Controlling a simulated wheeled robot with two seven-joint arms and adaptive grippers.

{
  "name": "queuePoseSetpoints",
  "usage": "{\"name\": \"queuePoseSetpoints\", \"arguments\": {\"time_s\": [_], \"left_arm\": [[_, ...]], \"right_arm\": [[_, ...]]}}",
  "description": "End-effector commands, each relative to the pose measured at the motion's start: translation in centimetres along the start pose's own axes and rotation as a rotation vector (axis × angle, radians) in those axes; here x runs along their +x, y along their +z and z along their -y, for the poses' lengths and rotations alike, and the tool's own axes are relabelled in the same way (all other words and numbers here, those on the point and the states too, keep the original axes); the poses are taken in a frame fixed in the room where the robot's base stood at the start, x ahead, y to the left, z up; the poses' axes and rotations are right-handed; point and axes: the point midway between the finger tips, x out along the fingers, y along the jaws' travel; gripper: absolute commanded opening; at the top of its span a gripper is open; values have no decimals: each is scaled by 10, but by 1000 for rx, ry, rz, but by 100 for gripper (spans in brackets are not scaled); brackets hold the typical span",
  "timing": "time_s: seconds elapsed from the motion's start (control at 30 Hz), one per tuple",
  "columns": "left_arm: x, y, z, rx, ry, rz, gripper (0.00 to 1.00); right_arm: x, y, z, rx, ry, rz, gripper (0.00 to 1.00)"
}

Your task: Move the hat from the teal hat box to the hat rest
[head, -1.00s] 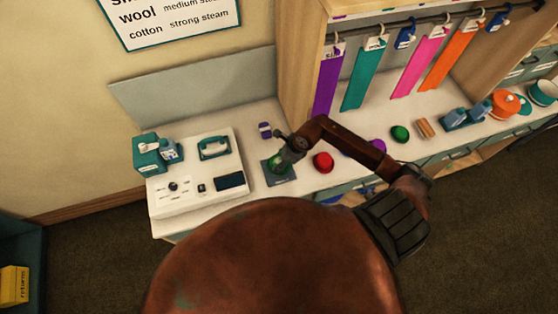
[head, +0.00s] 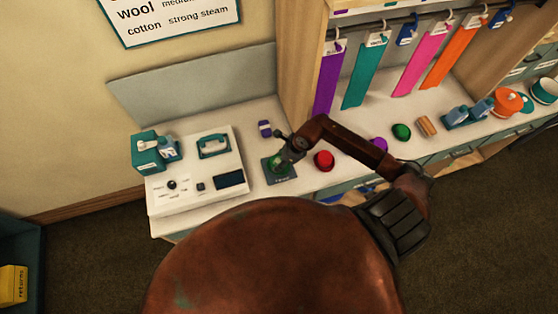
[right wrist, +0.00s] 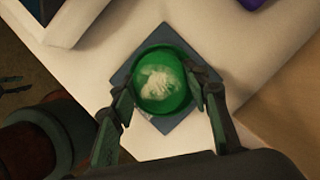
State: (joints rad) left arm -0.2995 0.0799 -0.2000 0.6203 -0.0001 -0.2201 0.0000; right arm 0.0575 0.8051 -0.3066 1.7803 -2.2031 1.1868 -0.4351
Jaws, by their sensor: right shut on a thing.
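My right gripper (head: 287,156) is shut on a round green thing with a whitish patch on top, which looks like the hat (right wrist: 166,80). In the right wrist view the fingers (right wrist: 167,92) press on its two sides. It is on or just above a dark square plate (head: 280,179), apparently the hat rest, which also shows in the right wrist view (right wrist: 162,122); whether they touch is not clear. A round teal box with a pale inside, apparently the teal hat box (head: 545,91), stands at the far right. My left gripper is not in view.
A red dome (head: 324,160) sits just right of the plate. A white console (head: 195,172) stands to its left, and a small purple bottle (head: 265,129) behind it. An orange round box (head: 505,102) stands by the teal one. Coloured strips (head: 367,72) hang above the counter.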

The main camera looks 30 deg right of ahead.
Motion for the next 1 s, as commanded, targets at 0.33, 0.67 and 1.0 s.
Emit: {"name": "queuePoseSetpoints", "arguments": {"time_s": [0.33,0.67,1.0], "left_arm": [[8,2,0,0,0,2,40],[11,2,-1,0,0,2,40],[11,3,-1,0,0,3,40]], "right_arm": [[8,-4,0,0,-1,-1,28],[11,-5,0,0,0,0,28],[11,-5,0,0,0,0,54]]}}
